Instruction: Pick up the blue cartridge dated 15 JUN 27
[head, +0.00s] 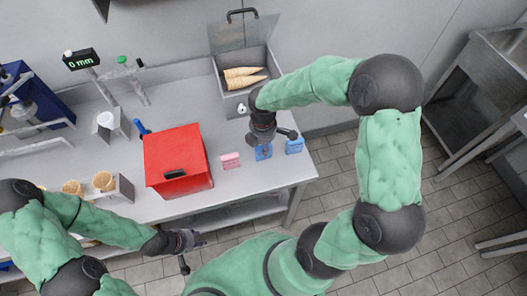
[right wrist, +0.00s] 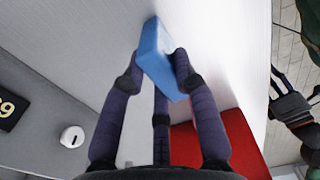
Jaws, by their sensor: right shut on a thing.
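My right gripper (head: 264,140) is above the right part of the counter. It is shut on a blue cartridge (head: 263,153), which also shows between the fingers in the right wrist view (right wrist: 155,52). No date can be read on it. A second blue cartridge (head: 295,146) stands just right of it, near the counter's right end. A pink cartridge (head: 230,160) stands to its left. My left gripper (head: 192,250) is empty with its fingers apart, in front of the counter's front edge and away from the cartridges.
A red box (head: 178,158) with a dark handle stands left of the pink cartridge; it also shows in the right wrist view (right wrist: 240,145). Behind is an open grey bin (head: 232,104) holding cones (head: 243,78). A "0 mm" display (head: 82,60) stands at the back left.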

